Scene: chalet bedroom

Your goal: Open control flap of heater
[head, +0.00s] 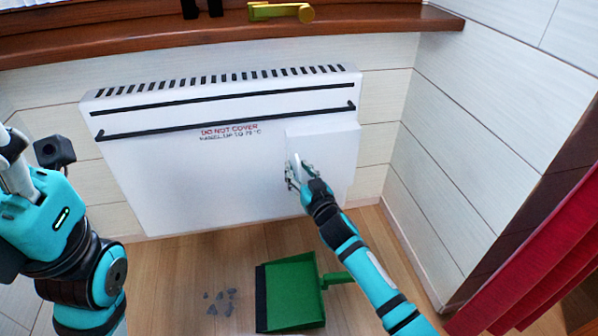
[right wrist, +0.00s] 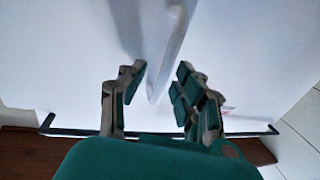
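The white heater (head: 200,185) hangs on the wall below the wooden sill. Its control flap (head: 335,145) is a raised white panel at the heater's right end, and it looks closed against the front. My right gripper (head: 293,172) is at the flap's lower left edge. In the right wrist view the right gripper (right wrist: 160,75) is open, its two fingers apart. A thin white handle (right wrist: 170,55) stands out between and just beyond the fingertips; I see no clear contact. My left arm shows at the left of the head view, but its gripper fingers do not.
A black rail (head: 225,122) crosses the heater front above my right gripper. A green dustpan (head: 292,295) and dark crumbs (head: 221,301) lie on the wooden floor below. A red curtain (head: 545,250) hangs at the right. A brass handle (head: 281,12) is above the sill (head: 215,32).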

